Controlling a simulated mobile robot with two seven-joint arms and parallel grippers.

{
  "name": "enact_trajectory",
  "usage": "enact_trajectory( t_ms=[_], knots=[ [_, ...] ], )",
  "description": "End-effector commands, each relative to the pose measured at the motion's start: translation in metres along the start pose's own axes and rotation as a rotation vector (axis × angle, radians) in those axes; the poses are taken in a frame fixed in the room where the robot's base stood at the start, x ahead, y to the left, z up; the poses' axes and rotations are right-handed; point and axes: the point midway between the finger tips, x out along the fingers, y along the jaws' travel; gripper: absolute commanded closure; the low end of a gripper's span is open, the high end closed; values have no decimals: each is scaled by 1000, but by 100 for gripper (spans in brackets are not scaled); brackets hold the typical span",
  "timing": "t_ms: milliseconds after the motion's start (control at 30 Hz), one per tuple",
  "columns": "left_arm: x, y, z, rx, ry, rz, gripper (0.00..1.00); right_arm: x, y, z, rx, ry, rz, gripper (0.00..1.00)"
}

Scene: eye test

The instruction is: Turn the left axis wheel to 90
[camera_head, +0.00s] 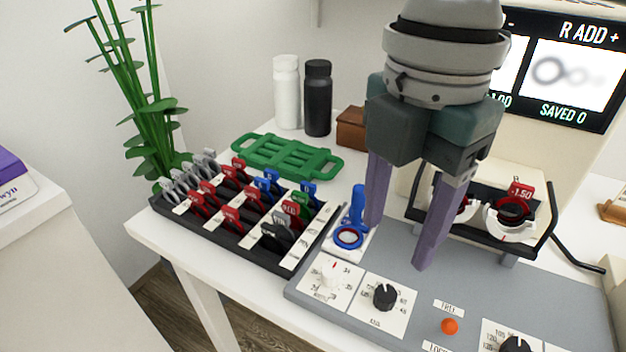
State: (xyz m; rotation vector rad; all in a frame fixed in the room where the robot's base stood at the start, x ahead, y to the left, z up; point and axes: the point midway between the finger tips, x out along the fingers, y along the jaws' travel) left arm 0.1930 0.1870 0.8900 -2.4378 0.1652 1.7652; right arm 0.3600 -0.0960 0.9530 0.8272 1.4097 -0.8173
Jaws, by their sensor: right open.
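The black axis wheel (385,297) sits on a white label plate with a printed scale, left of the middle of the grey console (465,290). The numbers on its scale are too small to read surely, and I cannot tell which one it points to. My right gripper (397,248) comes down from the top and hangs above and behind this wheel. Its two purple fingers are wide apart with nothing between them, and it does not touch the wheel. Another black wheel (515,345) is partly cut off at the bottom right. My left gripper is not in view.
A white knob (331,275) and an orange button (449,326) flank the wheel. A blue-ringed lens (349,237) lies behind the knob. A trial frame on a black stand (548,240) is behind right. A lens tray (165,211) and green rack (325,166) are left.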

Motion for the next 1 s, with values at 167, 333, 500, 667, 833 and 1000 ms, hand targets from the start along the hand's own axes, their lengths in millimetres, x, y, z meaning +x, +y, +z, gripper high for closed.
enact_trajectory(
  t_ms=[167,333,500,667,833,1000],
  knots=[
    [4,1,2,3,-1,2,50,17,-1,1,-2,-1,-6,38],
    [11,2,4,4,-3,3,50,51,-1,1,-1,-1,-7,38],
    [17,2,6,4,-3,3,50,80,-1,1,-1,-2,-4,38],
    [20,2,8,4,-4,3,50,96,-1,1,-2,-1,-3,38],
    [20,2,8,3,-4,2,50,99,0,1,-2,-2,-1,38],
    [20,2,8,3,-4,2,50,99,0,1,-2,-2,-2,39]
  ],
)
